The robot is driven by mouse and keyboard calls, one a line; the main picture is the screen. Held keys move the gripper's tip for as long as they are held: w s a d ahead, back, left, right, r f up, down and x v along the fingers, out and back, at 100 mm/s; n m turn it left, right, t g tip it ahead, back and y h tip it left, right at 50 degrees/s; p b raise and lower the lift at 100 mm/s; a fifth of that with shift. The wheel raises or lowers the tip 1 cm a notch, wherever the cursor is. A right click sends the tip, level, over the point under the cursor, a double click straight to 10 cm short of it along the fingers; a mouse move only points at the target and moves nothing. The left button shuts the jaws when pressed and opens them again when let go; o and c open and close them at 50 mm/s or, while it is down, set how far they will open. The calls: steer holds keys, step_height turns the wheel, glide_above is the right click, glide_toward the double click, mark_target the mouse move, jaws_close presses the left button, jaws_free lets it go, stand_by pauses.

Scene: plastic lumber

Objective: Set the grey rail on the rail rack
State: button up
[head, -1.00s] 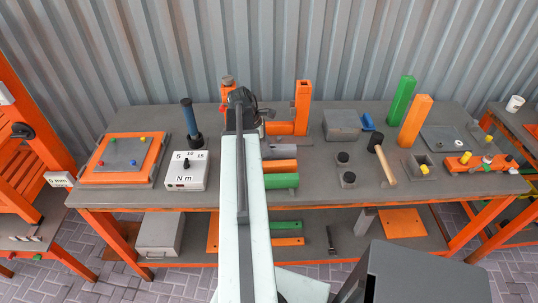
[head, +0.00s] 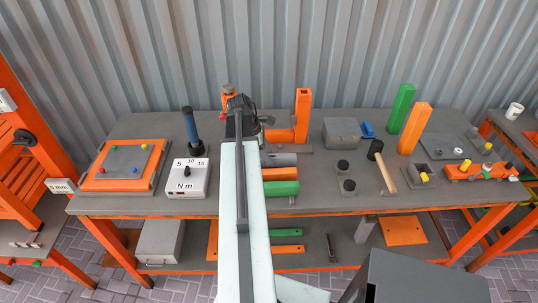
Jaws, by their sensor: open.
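A short grey bar (head: 284,159), which looks like the grey rail, lies on the bench just right of my arm, its left end hidden by the arm. An orange bar (head: 281,174) and a green bar (head: 284,188) lie in front of it, parallel. I cannot clearly tell a rail rack; the support under these bars is mostly hidden. My gripper (head: 243,106) is open at the back of the bench, beyond and left of the grey bar, apart from it. Its fingertips are small and partly hidden by my arm.
An upright orange post (head: 303,112) stands close to the right of my gripper. A torque tester (head: 186,179) and a dark-handled tool (head: 191,127) stand left of my arm. A grey box (head: 342,132) and mallet (head: 382,163) are to the right. Bare bench lies between tester and orange tray (head: 94,181).

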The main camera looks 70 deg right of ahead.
steer(key=p+v, duration=0.9)
steer(key=v, duration=0.2)
steer(key=w+a+f+m+t, duration=0.1)
steer(key=w+a+t, duration=0.1)
steer(key=w+a, duration=1.95)
steer(key=w+a+m, duration=0.1)
steer(key=w+a, duration=0.2)
steer(key=a, duration=0.9)
steer(key=w+a+m+t+y, duration=0.1)
steer(key=w+a, duration=0.2)
steer(key=a, duration=0.9)
steer(key=w+a+m+t, duration=0.1)
steer(key=w+a, duration=0.2)
steer(key=a, duration=0.8)
steer(key=shift+a+f+y, duration=0.3)
steer(key=shift+a+f, duration=0.1)
steer(key=shift+f, duration=0.05)
